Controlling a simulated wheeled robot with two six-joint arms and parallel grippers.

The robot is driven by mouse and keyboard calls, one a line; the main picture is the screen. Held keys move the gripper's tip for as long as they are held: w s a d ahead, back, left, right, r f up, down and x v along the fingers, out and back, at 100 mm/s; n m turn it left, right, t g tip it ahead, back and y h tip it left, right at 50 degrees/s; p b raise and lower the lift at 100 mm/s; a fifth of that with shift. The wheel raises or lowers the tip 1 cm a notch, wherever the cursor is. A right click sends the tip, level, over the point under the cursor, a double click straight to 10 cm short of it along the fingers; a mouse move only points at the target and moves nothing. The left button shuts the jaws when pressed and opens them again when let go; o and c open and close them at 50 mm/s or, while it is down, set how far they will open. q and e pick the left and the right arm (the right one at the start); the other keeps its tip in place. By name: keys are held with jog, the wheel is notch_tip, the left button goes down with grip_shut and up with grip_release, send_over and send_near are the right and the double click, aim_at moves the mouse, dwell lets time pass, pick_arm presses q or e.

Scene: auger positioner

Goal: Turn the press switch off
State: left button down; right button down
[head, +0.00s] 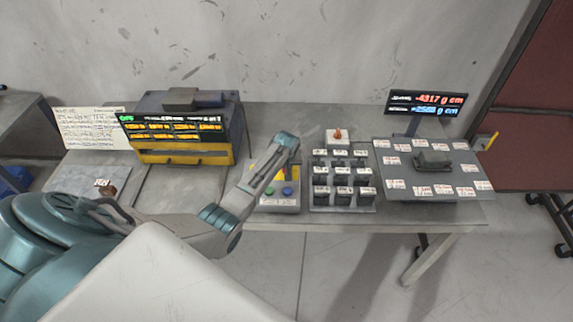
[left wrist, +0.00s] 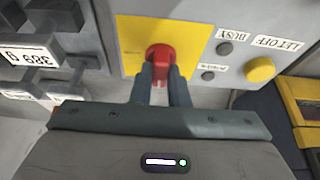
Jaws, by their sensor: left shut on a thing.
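The press switch shows in the left wrist view as a red knob (left wrist: 158,53) on a yellow plate (left wrist: 133,30), part of a grey control box. In the head view this control box (head: 279,208) stands near the table's front edge, and my arm covers the red knob there. My left gripper (left wrist: 161,76) has a finger on each side of the knob and is shut on it. Which way the knob is set cannot be told. My right gripper is not in view.
A rack of labelled dark blocks (head: 342,207) stands just right of the control box. A yellow and dark machine (head: 187,154) with a screen is to the left. A grey labelled board (head: 468,170) and a display (head: 425,103) are at right.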

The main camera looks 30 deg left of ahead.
pick_arm(q)
jog(key=shift+r, duration=0.1)
jog(key=c, duration=1.4)
grip_release()
jog(key=b+v, duration=0.2)
jog(key=v, duration=0.8)
jog(key=shift+r+b, duration=0.35)
jog(key=shift+b, duration=0.05)
jog(key=shift+s+d, duration=0.1)
jog(key=shift+s, duration=0.05)
